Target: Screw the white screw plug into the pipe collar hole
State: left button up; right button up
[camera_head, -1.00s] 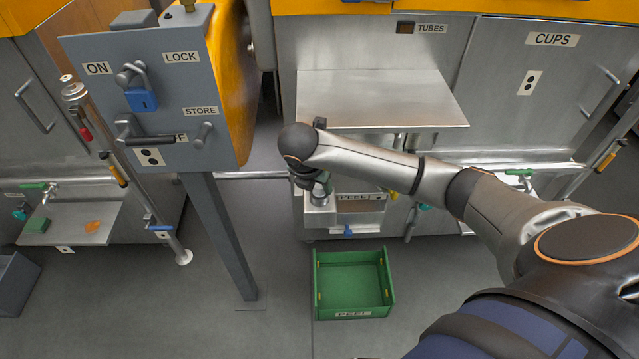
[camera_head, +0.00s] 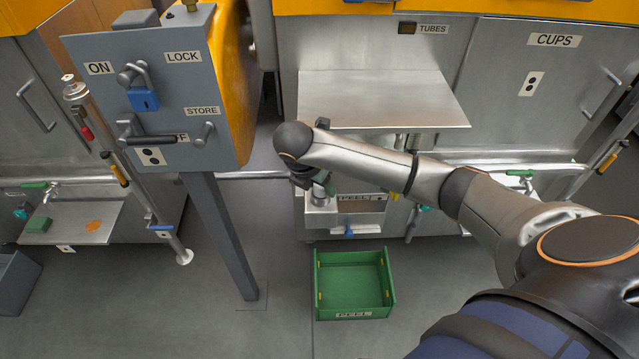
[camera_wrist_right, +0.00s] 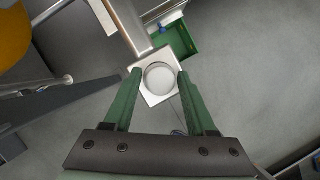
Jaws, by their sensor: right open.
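In the right wrist view, a pale round disc (camera_wrist_right: 159,78), which looks like the white screw plug, sits on a square metal block (camera_wrist_right: 148,98). I cannot tell whether it is seated in the collar hole or only resting there. My right gripper (camera_wrist_right: 159,73) is open, with one green finger on each side of the disc; whether they touch it is unclear. In the head view, my right gripper (camera_head: 322,187) points down over the metal block (camera_head: 320,218), and the arm and fingers hide the plug. My left gripper is not in view.
A green peel bin (camera_head: 354,285) stands on the floor in front of the block. A metal shelf (camera_head: 385,98) juts out behind my forearm. A grey control panel (camera_head: 150,90) on a post (camera_head: 222,240) stands to the left. The floor between post and bin is clear.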

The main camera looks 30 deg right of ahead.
jog(key=n+t, duration=0.1)
jog(key=n, duration=0.1)
jog(key=n+y, duration=0.1)
jog(key=n, duration=0.2)
jog(key=shift+s+d+t, duration=0.15)
jog(key=shift+t, duration=0.25)
jog(key=n+y, duration=0.1)
jog(key=n, duration=0.1)
jog(key=n+y, duration=0.1)
jog(key=n, duration=0.2)
jog(key=shift+t, duration=0.3)
jog(key=c, duration=0.7)
jog(key=m, duration=0.2)
jog(key=m+h, duration=0.1)
jog(key=m, duration=0.1)
jog(key=shift+a+h, duration=0.2)
jog(key=shift+h, duration=0.1)
jog(key=shift+c, duration=0.3)
jog(key=m, duration=0.1)
jog(key=m+g+h, duration=0.1)
jog(key=m, duration=0.1)
jog(key=shift+w+m+g, duration=0.2)
jog(key=shift+m+g, duration=0.1)
jog(key=m+g, duration=0.1)
jog(key=m, duration=0.3)
jog(key=shift+h, duration=0.4)
